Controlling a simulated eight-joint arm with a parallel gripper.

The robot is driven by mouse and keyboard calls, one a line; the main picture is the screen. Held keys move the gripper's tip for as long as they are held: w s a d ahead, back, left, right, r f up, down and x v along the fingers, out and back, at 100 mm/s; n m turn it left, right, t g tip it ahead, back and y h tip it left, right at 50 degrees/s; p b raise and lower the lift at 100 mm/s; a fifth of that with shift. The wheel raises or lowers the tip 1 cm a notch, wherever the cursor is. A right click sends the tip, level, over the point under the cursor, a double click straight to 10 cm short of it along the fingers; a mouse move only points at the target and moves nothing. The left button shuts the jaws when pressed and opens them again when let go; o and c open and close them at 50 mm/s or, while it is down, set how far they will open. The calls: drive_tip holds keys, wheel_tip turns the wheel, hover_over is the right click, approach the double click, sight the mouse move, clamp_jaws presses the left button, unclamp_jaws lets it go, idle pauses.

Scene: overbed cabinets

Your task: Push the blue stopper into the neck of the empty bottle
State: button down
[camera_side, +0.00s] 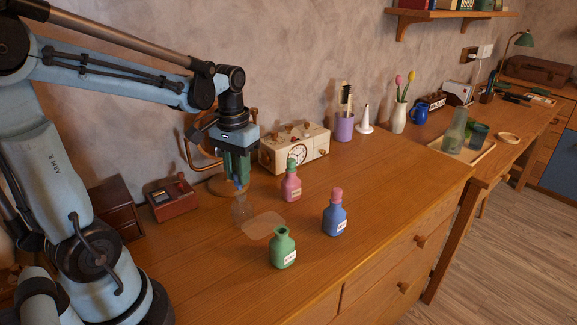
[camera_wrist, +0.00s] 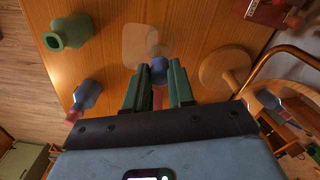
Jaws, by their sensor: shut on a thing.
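My gripper (camera_side: 238,179) points down and is shut on the blue stopper (camera_wrist: 158,68), which shows between the fingertips in the wrist view. In the side view the stopper (camera_side: 239,187) is a small blue patch under the green fingers.
An open green bottle (camera_side: 283,250), a blue bottle with a pink stopper (camera_side: 334,215) and a pink bottle with a green stopper (camera_side: 291,184) stand nearby. Behind are a clock box (camera_side: 295,150) and red box (camera_side: 172,200).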

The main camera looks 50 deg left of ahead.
drive_tip(key=shift+f, duration=1.35)
drive_tip(key=c, duration=0.9)
unclamp_jaws()
wheel_tip(320, 180, up, 12)
drive_tip(key=shift+r, duration=0.1)
